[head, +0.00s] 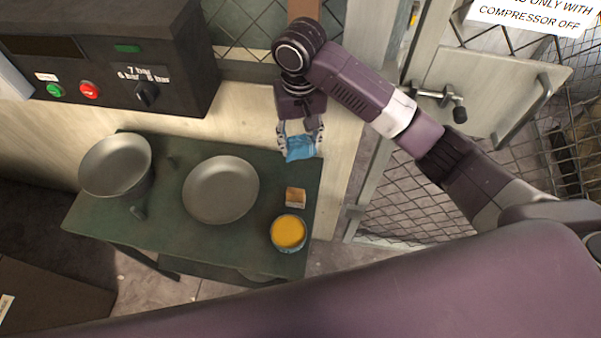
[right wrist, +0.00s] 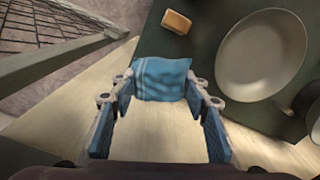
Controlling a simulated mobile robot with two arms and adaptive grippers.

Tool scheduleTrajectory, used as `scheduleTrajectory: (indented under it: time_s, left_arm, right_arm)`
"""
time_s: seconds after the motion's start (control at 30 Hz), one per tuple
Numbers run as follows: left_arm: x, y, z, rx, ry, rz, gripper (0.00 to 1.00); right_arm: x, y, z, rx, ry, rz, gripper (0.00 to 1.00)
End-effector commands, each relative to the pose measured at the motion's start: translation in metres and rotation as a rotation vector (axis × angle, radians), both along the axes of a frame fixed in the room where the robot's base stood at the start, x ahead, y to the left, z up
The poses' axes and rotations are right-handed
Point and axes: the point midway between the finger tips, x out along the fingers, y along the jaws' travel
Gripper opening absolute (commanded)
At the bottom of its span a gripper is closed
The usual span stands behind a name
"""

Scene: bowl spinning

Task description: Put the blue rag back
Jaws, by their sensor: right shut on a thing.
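The blue rag (head: 300,149) is at the far right corner of the green table. It also shows in the right wrist view (right wrist: 162,80), with pale stripes near its left side. My right gripper (head: 300,132) points down at the rag and is shut on it. In the right wrist view the fingers (right wrist: 158,88) stand apart, with the rag spanning between their tips. I cannot tell whether the rag touches the table top. My left gripper is not in view.
The green table (head: 165,233) holds a grey plate (head: 221,189), a raised grey bowl or plate (head: 115,164), a sponge-like block (head: 295,197) and a cup of yellow stuff (head: 288,232). A control box (head: 110,60) stands behind, a mesh door (head: 425,185) to the right.

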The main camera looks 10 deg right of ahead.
Motion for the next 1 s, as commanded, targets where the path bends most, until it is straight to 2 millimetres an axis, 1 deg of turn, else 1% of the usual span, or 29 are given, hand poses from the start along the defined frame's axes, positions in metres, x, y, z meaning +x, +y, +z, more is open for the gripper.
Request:
scheduleTrajectory:
  time_s: [0.03, 0.2, 0.3, 0.4, 0.53, 0.7, 0.8, 1.0]
  left_arm:
    - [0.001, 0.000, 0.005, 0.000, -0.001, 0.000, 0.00]
    - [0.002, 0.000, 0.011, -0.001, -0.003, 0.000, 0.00]
    - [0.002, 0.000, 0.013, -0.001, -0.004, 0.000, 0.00]
    - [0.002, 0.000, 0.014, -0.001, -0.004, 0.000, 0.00]
    - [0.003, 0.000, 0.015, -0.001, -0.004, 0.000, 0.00]
    - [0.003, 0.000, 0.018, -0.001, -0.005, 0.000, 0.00]
    - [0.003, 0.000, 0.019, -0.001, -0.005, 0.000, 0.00]
    - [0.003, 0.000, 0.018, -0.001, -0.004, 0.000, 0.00]
  right_arm:
    - [-0.001, -0.001, -0.012, -0.003, 0.005, -0.002, 0.23]
    - [-0.001, -0.002, -0.056, -0.004, 0.003, -0.002, 0.23]
    - [0.000, -0.002, -0.075, -0.003, 0.001, -0.002, 0.23]
    - [0.000, -0.001, -0.086, -0.001, 0.000, -0.001, 0.23]
    - [0.000, -0.001, -0.096, -0.002, 0.000, -0.001, 0.23]
    - [0.000, -0.001, -0.122, -0.002, 0.000, -0.001, 0.23]
    - [0.000, -0.001, -0.131, -0.001, -0.001, -0.001, 0.23]
    - [0.000, -0.001, -0.134, -0.001, -0.002, 0.000, 0.23]
